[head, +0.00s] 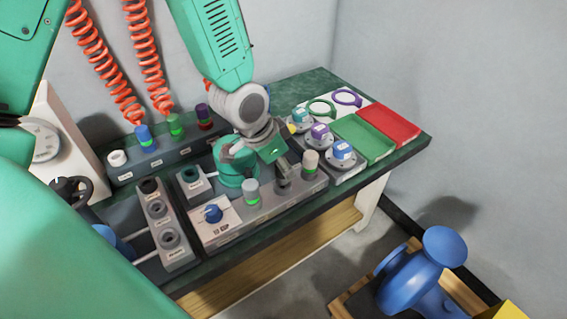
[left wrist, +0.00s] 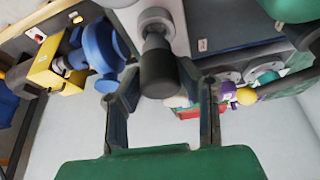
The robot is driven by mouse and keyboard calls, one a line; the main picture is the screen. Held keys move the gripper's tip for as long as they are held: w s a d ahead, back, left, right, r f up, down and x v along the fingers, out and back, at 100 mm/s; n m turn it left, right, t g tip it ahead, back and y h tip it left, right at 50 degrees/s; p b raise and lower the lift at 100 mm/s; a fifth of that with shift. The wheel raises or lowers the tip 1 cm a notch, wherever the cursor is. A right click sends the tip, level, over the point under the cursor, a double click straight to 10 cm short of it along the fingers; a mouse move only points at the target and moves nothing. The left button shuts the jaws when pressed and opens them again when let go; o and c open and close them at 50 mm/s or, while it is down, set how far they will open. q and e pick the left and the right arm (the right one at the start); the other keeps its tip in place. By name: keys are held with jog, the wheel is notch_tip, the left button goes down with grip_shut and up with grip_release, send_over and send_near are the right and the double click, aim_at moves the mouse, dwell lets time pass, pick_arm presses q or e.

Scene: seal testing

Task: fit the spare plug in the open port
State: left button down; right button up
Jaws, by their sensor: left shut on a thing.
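My left gripper (head: 285,172) reaches down over the front grey port block (head: 232,229). In the left wrist view, the gripper (left wrist: 160,100) has its two fingers on either side of a dark grey plug (left wrist: 158,75) and is shut on it. The plug's narrower neck points at a round grey port (left wrist: 152,18), which it overlaps in this view; I cannot tell how far it is in. In the head view the port (head: 283,185) shows below the fingers, between a grey plug (head: 251,190) and a beige plug (head: 310,160), both with green rings. My right gripper is not in view.
A blue knob (head: 213,213) sits left on the same block. To the right are flanged fittings (head: 342,152), a green tray (head: 363,138) and a red tray (head: 389,124). Another socket block (head: 173,245) stands left.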

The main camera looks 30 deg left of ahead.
pick_arm(q)
jog(key=shift+f+b, duration=0.35)
jog(key=shift+f, duration=0.6)
jog(key=c, duration=1)
grip_release()
jog(key=shift+c, duration=0.2)
jog(key=v, duration=1.2)
